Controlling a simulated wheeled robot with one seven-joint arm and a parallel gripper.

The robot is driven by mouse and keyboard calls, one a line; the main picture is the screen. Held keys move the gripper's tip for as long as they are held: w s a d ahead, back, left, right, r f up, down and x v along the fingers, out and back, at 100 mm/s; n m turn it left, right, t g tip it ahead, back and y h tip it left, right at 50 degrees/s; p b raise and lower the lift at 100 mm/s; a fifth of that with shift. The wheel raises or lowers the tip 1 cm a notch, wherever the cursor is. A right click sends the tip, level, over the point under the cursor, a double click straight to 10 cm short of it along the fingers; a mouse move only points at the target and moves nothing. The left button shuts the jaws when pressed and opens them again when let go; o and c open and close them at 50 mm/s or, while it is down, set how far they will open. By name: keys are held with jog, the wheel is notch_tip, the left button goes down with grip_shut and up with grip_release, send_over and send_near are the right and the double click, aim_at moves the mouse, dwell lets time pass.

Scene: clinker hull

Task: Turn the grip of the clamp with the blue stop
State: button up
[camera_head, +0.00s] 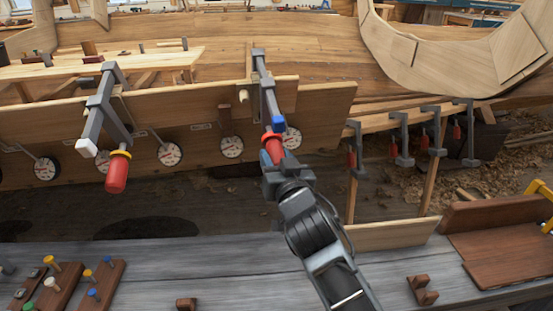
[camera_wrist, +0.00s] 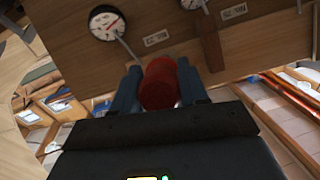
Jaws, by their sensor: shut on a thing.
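The clamp with the blue stop (camera_head: 278,123) hangs on the upright plank, its grey bar (camera_head: 267,97) running down the plank's face. Its red grip (camera_head: 271,139) is below the blue stop, and it also shows in the wrist view (camera_wrist: 160,84). My gripper (camera_head: 272,157) has its two fingers on either side of the red grip, shut on it. In the wrist view my fingers (camera_wrist: 160,92) flank the grip left and right. The lower part of the grip is hidden by my gripper in the head view.
A second clamp, with a yellow stop and red grip (camera_head: 117,172), hangs to the left. Round dials (camera_head: 171,152) line the plank (camera_head: 195,110). Several clamps (camera_head: 397,140) hang at right. A grey bench (camera_head: 180,262) in front holds pegged wooden blocks (camera_head: 98,284).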

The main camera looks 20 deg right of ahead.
jog(key=shift+f+b, duration=0.1)
jog(key=shift+b, duration=0.2)
jog(key=shift+n+h+b, duration=0.6)
jog(key=shift+n+b, duration=0.1)
jog(key=shift+b, duration=0.05)
jog(key=shift+d+n+h+b, duration=0.1)
jog(key=shift+n+h+b, duration=0.9)
jog(key=shift+n+b, duration=0.1)
jog(key=o, duration=1)
jog(key=shift+r+v, duration=0.2)
jog(key=shift+v, duration=3.7)
